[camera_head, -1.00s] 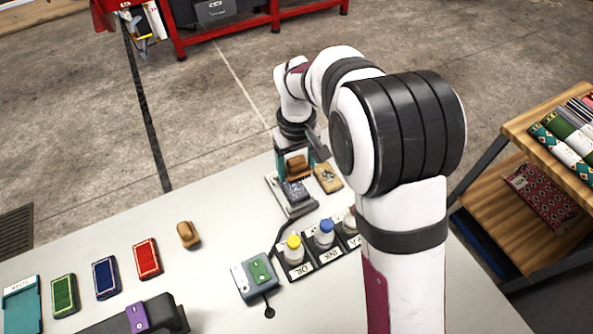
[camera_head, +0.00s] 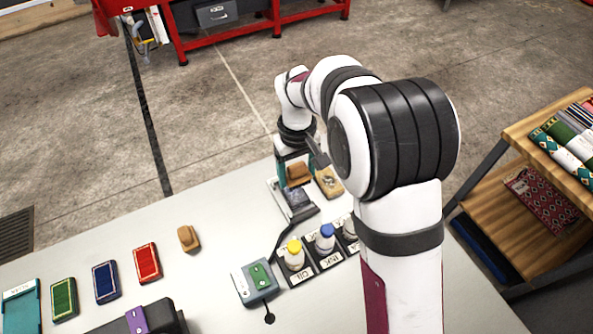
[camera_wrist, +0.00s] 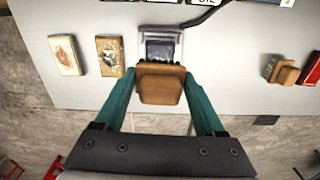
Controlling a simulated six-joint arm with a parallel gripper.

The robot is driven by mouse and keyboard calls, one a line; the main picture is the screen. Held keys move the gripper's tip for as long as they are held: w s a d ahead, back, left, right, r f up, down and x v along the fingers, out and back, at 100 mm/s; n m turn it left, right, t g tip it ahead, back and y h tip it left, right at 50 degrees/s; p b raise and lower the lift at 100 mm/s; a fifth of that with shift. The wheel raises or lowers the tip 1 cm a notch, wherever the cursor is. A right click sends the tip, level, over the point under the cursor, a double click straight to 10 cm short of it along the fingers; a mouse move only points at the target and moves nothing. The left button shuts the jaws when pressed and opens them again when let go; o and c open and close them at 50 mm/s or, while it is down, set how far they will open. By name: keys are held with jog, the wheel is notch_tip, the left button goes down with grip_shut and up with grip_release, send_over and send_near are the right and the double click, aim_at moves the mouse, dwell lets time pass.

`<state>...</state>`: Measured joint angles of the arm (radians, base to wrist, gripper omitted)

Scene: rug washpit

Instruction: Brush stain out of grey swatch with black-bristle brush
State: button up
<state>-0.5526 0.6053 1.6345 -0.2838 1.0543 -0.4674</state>
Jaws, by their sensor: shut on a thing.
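My gripper (camera_wrist: 162,78) is shut on a wooden-handled brush (camera_wrist: 162,88), with a teal finger on each side of it. Dark bristles show at the brush's far edge. In the head view the brush (camera_head: 298,173) is between the fingers, partly hidden by my wrist. The grey swatch (camera_wrist: 160,50) lies in a pale frame (camera_wrist: 180,38) just past the brush, and the brush overlaps its near edge in the wrist view. The swatch (camera_head: 297,198) looks dark blue-grey; I cannot make out a separate stain. Whether the bristles touch it is unclear.
Another wooden brush (camera_head: 189,238) lies on the open table.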

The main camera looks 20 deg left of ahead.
aim_at(297, 196)
jog(key=shift+f, duration=2.65)
jog(key=shift+w+a+f, duration=0.2)
jog(key=shift+f, duration=0.6)
jog(key=shift+c, duration=0.7)
jog(key=shift+w+a+f, duration=0.1)
jog(key=shift+w+a, duration=1.75)
jog(key=shift+w, duration=0.05)
jog(key=shift+s+d, duration=2.1)
jog(key=shift+r, duration=4.2)
